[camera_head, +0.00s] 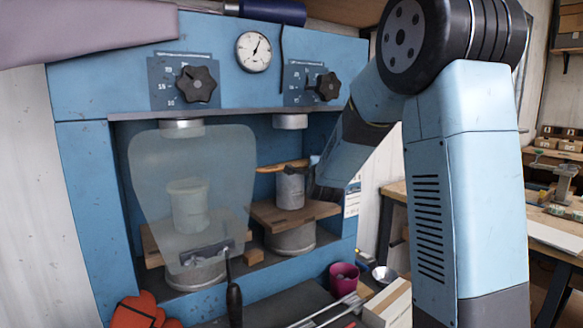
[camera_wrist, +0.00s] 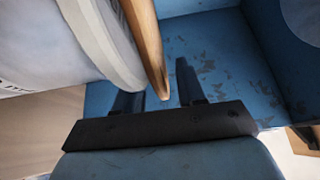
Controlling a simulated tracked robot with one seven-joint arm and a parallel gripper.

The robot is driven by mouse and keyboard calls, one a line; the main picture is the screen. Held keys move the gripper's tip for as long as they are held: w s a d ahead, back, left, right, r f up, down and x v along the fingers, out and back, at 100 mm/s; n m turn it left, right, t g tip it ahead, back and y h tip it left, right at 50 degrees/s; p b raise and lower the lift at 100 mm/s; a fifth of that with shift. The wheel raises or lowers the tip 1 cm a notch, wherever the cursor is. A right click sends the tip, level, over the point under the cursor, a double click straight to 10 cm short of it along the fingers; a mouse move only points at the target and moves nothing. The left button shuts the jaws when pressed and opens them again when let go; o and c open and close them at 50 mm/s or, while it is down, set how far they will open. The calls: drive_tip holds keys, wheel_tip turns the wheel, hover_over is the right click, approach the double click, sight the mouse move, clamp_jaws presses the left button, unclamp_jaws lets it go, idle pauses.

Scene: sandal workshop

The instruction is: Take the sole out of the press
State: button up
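The press (camera_head: 85,190) is a blue cabinet with two bays. In the right bay the brown sole (camera_head: 283,166) lies on top of a grey cylindrical form (camera_head: 290,190), below the upper ram. My gripper (camera_head: 316,172) reaches in from the right at the sole's right end; its fingers are hard to make out there. In the wrist view my gripper (camera_wrist: 158,88) is open. The thin edge of the sole (camera_wrist: 148,45) shows between its two fingers, with a gap to the right finger. The pale form (camera_wrist: 105,45) partly hides the left finger.
A translucent guard (camera_head: 190,160) with a handle hangs before the left bay and its form. The right form stands on a wooden board (camera_head: 315,211).

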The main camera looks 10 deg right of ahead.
clamp_jaws()
idle(0.3)
drive_tip(key=shift+r, duration=0.1)
drive_tip(key=shift+s+r, duration=0.15)
drive_tip(key=shift+r, duration=0.05)
wheel_tip(320, 180, up, 6)
drive_tip(key=shift+d, duration=0.1)
drive_tip(key=shift+s+d+r, duration=0.1)
drive_tip(key=shift+s+r, duration=0.15)
drive_tip(key=shift+r, duration=0.1)
drive_tip(key=s+d, duration=0.3)
drive_tip(key=s, duration=0.5)
drive_tip(key=s+d, duration=0.4)
drive_tip(key=s, duration=0.5)
drive_tip(key=shift+s+d, duration=0.3)
